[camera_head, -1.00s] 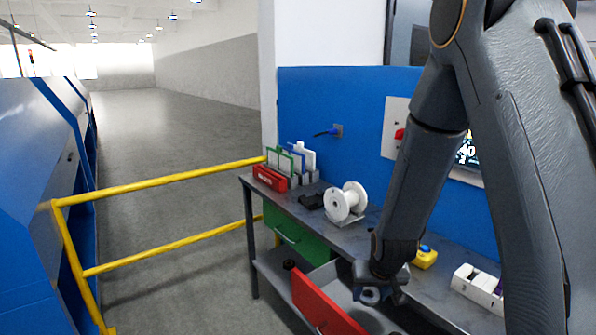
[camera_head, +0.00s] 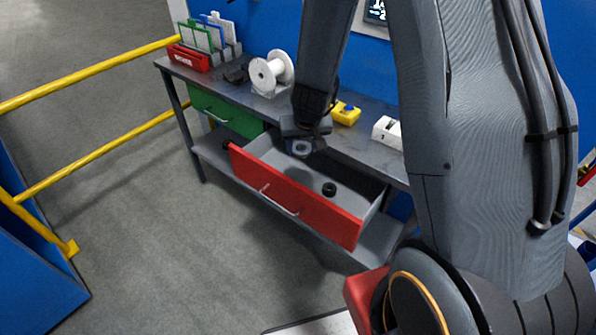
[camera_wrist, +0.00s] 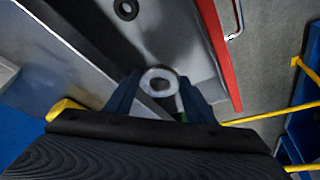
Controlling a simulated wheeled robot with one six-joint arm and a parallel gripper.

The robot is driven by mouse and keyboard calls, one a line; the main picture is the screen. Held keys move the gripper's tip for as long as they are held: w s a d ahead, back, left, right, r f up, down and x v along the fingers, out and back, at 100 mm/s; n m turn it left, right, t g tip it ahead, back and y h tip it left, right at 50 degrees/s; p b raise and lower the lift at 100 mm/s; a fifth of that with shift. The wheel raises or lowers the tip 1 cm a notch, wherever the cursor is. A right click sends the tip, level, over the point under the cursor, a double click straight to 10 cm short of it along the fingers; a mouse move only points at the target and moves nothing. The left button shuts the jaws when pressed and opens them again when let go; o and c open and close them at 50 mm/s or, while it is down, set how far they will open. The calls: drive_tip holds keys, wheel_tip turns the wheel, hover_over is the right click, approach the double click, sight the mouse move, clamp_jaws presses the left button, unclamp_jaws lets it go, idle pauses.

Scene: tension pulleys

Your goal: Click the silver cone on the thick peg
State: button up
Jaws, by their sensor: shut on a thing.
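My gripper (camera_head: 303,134) hangs over the open red-fronted drawer (camera_head: 290,200). In the wrist view my gripper (camera_wrist: 160,97) has its two fingers on either side of a silver ring-like part, which looks like the silver cone (camera_wrist: 158,80), and is shut on it. I cannot pick out the thick peg in either view.
A black ring (camera_head: 329,189) lies in the drawer. The workbench (camera_head: 345,145) carries a white spool (camera_head: 270,72), a yellow button box (camera_head: 346,113), a white block (camera_head: 387,131) and a red holder (camera_head: 188,57). A yellow railing (camera_head: 90,75) stands at the left.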

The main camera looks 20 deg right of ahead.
drive_tip(key=shift+w+a+r+m+p, duration=0.15)
drive_tip(key=shift+r+m+p, duration=0.25)
drive_tip(key=shift+r+p, duration=0.45)
wheel_tip(320, 180, down, 14)
drive_tip(key=b, duration=1.6)
drive_tip(key=shift+r, duration=0.1)
drive_tip(key=shift+w+d+f+p, duration=0.15)
drive_tip(key=shift+w+p, duration=0.45)
drive_tip(key=shift+w, duration=0.3)
drive_tip(key=shift+w+d+f+p, duration=0.15)
drive_tip(key=shift+w+p, duration=0.45)
drive_tip(key=shift+w, duration=0.4)
drive_tip(key=shift+f, duration=0.2)
drive_tip(key=shift+f+b, duration=0.15)
drive_tip(key=shift+b, duration=0.2)
drive_tip(key=o, duration=1.2)
